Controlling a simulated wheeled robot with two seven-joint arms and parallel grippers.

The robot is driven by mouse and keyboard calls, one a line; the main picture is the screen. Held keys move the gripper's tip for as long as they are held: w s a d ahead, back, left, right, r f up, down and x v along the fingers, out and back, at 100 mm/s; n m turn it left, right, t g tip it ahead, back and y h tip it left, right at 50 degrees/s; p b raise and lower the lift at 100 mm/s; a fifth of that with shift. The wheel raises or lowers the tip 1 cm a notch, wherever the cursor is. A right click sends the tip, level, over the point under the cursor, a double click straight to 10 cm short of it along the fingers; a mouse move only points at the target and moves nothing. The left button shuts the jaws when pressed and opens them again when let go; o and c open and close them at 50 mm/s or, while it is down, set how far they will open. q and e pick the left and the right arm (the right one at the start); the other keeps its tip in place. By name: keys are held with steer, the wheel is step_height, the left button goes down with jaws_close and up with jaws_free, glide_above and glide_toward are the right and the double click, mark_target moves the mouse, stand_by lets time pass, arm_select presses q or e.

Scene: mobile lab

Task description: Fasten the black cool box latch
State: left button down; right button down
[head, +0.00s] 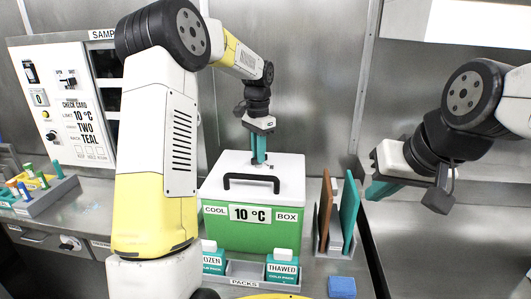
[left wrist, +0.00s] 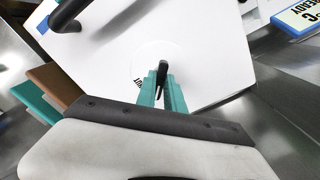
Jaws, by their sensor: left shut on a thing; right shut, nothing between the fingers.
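The cool box (head: 250,232) is green with a white lid (head: 290,165) that is down on it. A black carry handle (head: 251,177) stands on the lid; it also shows in the left wrist view (left wrist: 66,14). The small black latch (left wrist: 162,72) sits upright on the lid beside partly hidden printed lettering. My left gripper (head: 258,159) is over the back of the lid, its teal fingers (left wrist: 163,95) shut on the latch. In the head view the fingers mostly hide the latch. My right gripper (head: 380,190) is shut and empty, in the air at the right, away from the box.
Frozen (head: 213,262) and thawed (head: 283,268) cold packs stand in a tray before the box. A rack with brown (head: 325,210) and teal (head: 349,210) panels stands close on its right. A blue block (head: 342,287) lies in front. A sample cabinet (head: 70,100) is at left.

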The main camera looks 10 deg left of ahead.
arm_select(q)
steer(key=m, duration=0.4)
steer(key=shift+m, duration=2.5)
steer(key=c, duration=1.4)
jaws_free()
steer(key=shift+c, duration=0.2)
step_height(320, 180, up, 8)
steer(key=shift+f, duration=0.2)
steer(key=shift+r, duration=0.1)
